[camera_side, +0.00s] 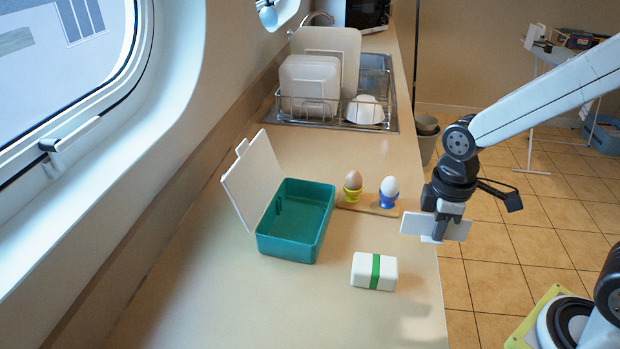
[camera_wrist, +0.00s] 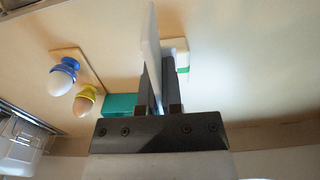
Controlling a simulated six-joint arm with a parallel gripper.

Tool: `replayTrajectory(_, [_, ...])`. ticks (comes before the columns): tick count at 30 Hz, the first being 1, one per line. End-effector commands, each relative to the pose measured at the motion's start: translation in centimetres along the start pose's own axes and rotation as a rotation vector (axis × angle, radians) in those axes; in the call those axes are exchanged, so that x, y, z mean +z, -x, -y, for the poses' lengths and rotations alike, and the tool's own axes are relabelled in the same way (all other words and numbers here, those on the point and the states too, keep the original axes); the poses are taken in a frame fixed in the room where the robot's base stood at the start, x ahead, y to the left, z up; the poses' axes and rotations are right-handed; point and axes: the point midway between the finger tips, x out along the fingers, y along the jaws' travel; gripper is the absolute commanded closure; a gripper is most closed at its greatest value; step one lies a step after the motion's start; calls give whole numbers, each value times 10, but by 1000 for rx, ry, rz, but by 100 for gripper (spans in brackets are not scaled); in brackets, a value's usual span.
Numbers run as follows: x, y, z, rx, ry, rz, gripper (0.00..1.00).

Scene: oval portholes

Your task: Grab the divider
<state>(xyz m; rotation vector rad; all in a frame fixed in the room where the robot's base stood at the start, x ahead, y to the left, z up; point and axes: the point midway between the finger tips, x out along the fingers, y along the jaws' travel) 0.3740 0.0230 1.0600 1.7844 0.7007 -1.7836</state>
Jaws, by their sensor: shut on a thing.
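The divider (camera_side: 417,225) is a thin white rectangular plate. My gripper (camera_side: 440,233) is shut on it near its middle and holds it upright at the counter's right edge. In the wrist view the divider (camera_wrist: 152,50) shows edge-on between the two dark fingers of my gripper (camera_wrist: 160,92). An open teal box (camera_side: 292,245) with a raised white lid (camera_side: 252,178) stands on the counter to the left. The box (camera_wrist: 120,103) is partly hidden by my gripper in the wrist view.
A brown egg in a yellow cup (camera_side: 353,185) and a white egg in a blue cup (camera_side: 389,190) stand on a board. A dish rack (camera_side: 330,108) is behind.

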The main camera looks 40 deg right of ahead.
Motion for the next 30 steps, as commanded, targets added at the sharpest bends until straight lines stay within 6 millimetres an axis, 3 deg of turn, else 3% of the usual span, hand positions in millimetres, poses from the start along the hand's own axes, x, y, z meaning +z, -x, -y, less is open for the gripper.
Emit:
replayTrajectory(12, [21,12,18,0,0,0,100])
replayTrajectory(30, [24,13,19,0,0,0,100])
